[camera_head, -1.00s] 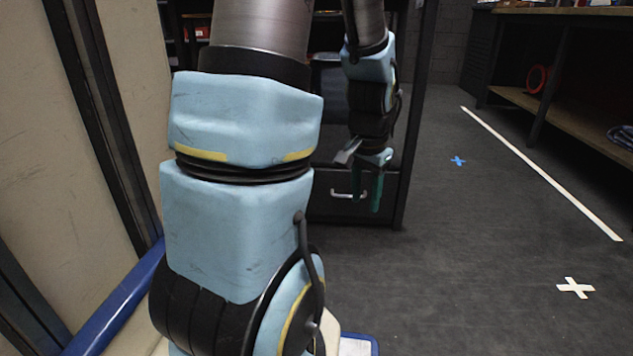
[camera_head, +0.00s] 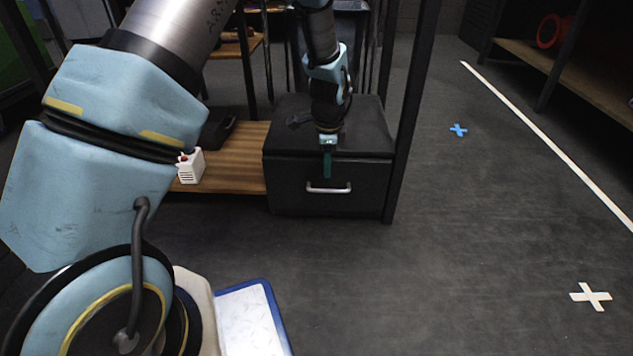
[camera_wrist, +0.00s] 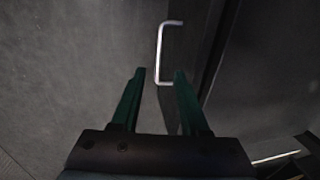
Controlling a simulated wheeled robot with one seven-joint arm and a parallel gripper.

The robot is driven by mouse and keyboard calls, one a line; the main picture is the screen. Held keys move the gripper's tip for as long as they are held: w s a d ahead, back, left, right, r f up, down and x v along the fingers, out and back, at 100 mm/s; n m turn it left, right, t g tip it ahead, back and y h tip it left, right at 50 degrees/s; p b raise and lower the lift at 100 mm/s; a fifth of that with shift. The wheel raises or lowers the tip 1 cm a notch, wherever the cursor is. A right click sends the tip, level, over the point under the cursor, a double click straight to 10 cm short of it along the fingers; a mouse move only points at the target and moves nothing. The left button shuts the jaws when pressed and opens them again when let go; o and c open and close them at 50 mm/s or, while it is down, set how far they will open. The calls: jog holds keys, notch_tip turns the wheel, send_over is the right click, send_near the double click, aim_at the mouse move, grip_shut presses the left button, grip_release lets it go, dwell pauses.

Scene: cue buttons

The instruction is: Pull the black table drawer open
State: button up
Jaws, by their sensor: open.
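The black drawer (camera_head: 290,188) is the front of a black cabinet, with a silver bar handle (camera_head: 329,188) across it. The drawer front appears closed. My gripper (camera_head: 327,176) hangs in front of the drawer, just above the handle in the head view. In the wrist view, my gripper's two green fingers (camera_wrist: 160,74) are apart with nothing between them. The drawer front (camera_wrist: 185,50) shows dark beside the handle.
A wooden shelf (camera_head: 235,165) left of the cabinet holds a small white box (camera_head: 190,167). A black post (camera_head: 408,120) stands at the cabinet's right edge. A workbench (camera_head: 590,80) is at the far right. The dark floor before the drawer is clear.

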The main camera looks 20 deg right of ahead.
aim_at(327, 190)
jog(key=f+b, duration=0.1)
jog(key=f, duration=0.2)
jog(key=w+f+b, duration=0.1)
jog(key=f, duration=0.2)
jog(key=f+b, duration=0.2)
jog(key=f, duration=0.1)
jog(key=shift+w+d, duration=0.2)
jog(key=shift+d, duration=0.2)
grip_shut()
dwell(0.9)
